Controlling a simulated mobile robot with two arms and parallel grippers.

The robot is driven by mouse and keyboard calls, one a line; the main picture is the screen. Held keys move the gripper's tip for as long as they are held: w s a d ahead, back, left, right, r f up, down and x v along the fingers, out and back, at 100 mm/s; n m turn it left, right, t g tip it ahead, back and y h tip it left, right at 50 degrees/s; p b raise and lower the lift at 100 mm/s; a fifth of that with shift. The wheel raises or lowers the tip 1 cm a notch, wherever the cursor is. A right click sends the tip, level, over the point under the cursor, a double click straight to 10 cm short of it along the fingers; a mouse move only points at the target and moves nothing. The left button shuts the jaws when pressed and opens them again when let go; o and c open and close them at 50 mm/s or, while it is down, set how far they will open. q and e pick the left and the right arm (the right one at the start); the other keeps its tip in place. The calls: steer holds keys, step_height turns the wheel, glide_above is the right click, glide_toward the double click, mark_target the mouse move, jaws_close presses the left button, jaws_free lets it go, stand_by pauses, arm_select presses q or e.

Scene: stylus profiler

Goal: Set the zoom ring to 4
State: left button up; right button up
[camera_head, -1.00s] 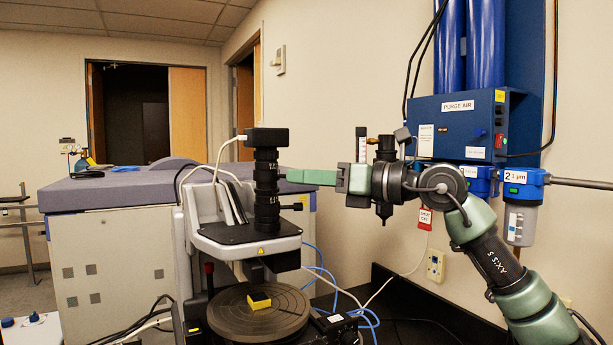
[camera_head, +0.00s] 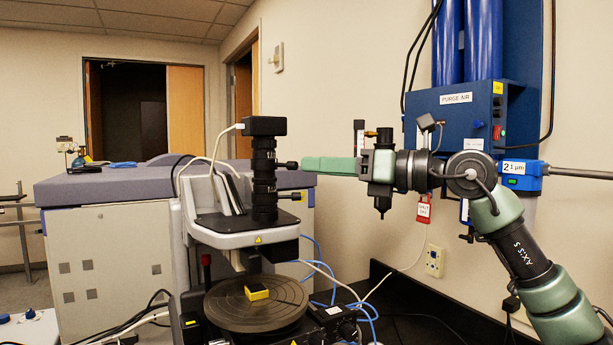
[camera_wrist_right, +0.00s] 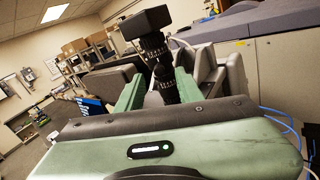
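The black zoom lens column (camera_head: 264,180) stands upright on the profiler head, with a dark camera block (camera_head: 264,126) on top. Bands with pale markings run around it, but I cannot read the zoom ring's setting. A small dark knob (camera_head: 287,165) sticks out from the column's right side, and a second knob (camera_head: 295,196) sits lower. My right gripper (camera_head: 306,165) is level with the upper knob, just right of it with a small gap. In the right wrist view my right gripper (camera_wrist_right: 160,82) is open, and the lens column (camera_wrist_right: 160,66) shows between its green fingers. My left gripper is out of view.
Below the column is a round dark stage (camera_head: 230,310) with a small yellow-and-black block (camera_head: 257,292). A blue purge air panel (camera_head: 455,115) hangs on the wall behind my right arm. Blue tubing and a pale cable lie right of the instrument.

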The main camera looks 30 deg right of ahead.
steer(key=b+v, duration=0.1)
steer(key=v, duration=0.3)
